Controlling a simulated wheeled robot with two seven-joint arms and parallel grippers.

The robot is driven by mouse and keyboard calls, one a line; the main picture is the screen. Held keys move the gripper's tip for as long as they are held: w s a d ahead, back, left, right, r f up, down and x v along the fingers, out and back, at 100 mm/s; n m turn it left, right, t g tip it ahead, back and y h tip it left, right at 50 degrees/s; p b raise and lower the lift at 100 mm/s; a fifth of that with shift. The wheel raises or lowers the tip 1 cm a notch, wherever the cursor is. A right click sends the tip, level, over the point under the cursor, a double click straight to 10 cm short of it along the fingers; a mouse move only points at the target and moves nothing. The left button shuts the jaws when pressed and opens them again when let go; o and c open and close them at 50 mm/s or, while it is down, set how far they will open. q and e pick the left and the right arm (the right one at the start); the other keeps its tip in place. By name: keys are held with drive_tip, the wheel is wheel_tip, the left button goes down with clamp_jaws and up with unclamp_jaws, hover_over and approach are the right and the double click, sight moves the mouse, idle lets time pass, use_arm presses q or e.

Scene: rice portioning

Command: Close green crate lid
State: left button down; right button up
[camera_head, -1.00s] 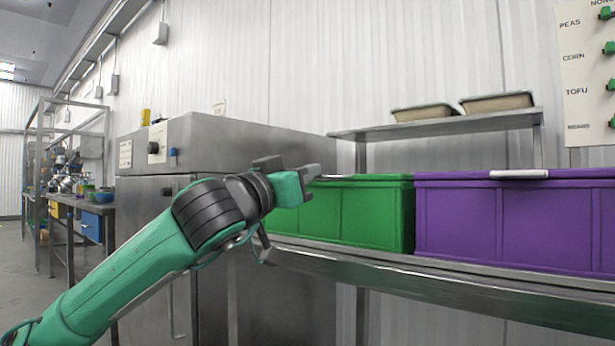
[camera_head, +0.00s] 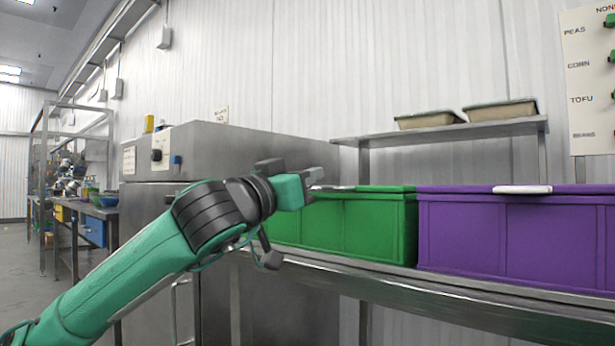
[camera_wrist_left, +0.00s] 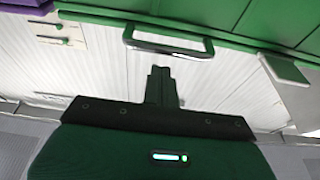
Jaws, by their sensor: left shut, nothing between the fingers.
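The green crate (camera_head: 360,226) stands on the steel shelf, left of the purple crate. Its green lid (camera_head: 390,189) looks flat along the top, with a metal handle (camera_head: 335,188) at the front edge. In the left wrist view, the lid's green underside or edge (camera_wrist_left: 205,12) and the metal handle (camera_wrist_left: 168,47) show at the top. My left gripper (camera_head: 312,174) is shut and empty, at the left end of the crate near the handle. In the left wrist view its fingers (camera_wrist_left: 160,85) are together, just short of the handle. My right gripper is not in view.
A purple crate (camera_head: 510,235) with a pale handle stands to the right. The steel shelf (camera_head: 400,280) runs below both crates. A steel cabinet (camera_head: 230,150) stands behind my left arm. Two trays (camera_head: 430,119) sit on the upper shelf.

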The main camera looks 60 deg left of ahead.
use_arm(q)
drive_tip(key=b+v, duration=0.1)
drive_tip(key=v, duration=0.9)
drive_tip(key=shift+b, duration=0.4)
drive_tip(key=shift+a+f, duration=0.1)
